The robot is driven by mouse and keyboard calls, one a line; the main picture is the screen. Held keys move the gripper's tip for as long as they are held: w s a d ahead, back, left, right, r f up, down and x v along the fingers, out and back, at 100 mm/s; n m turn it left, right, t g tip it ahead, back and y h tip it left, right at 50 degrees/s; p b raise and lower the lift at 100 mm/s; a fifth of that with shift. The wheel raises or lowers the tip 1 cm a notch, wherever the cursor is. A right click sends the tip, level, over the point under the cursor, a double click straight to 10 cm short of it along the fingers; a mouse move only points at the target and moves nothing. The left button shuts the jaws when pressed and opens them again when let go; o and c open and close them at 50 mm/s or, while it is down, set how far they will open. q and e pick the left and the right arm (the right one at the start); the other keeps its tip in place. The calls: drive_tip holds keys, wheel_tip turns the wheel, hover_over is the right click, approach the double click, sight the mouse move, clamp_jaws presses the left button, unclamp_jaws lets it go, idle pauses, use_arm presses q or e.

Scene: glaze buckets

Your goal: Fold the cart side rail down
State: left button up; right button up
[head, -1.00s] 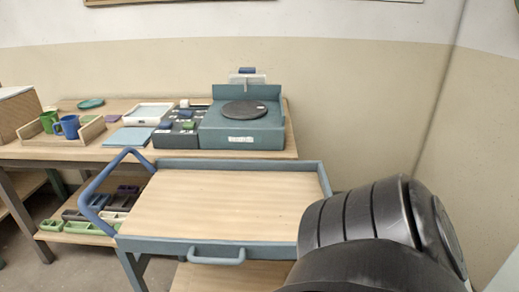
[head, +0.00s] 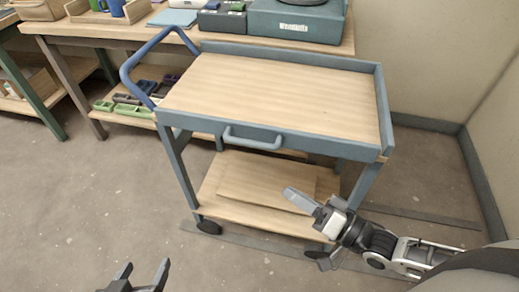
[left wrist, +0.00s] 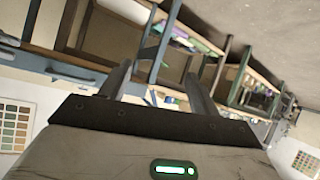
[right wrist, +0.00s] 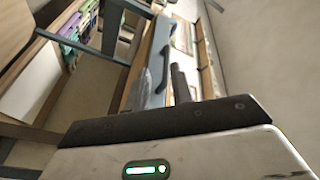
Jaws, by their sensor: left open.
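The cart (head: 270,90) has a pale wooden top edged by blue-grey rails. Its near side rail (head: 320,146) stands upright along the front edge, with a loop handle (head: 253,142) on its outer face. My right gripper (head: 311,228) is in front of the cart, below the rail and near the lower shelf, apart from the handle. Its fingers look parted with nothing between them, though one is partly unclear. My left gripper (head: 142,275) is open and empty at the bottom left, well away from the cart; its fingers also show in the left wrist view (left wrist: 158,85).
A blue push handle (head: 140,62) rises at the cart's left end. The lower shelf (head: 265,190) is wooden. Behind stands a workbench (head: 185,37) with mugs, boxes and a wheel unit (head: 297,20). A wall is close on the right. The floor in front is clear.

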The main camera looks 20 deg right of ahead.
sight(256, 144)
drive_tip(key=d+r+m+t+y, duration=0.1)
drive_tip(key=d, duration=0.4)
drive_tip(key=x, duration=1.6)
drive_tip(key=shift+w+a+r, duration=0.15)
drive_tip(key=shift+r, duration=0.05)
clamp_jaws()
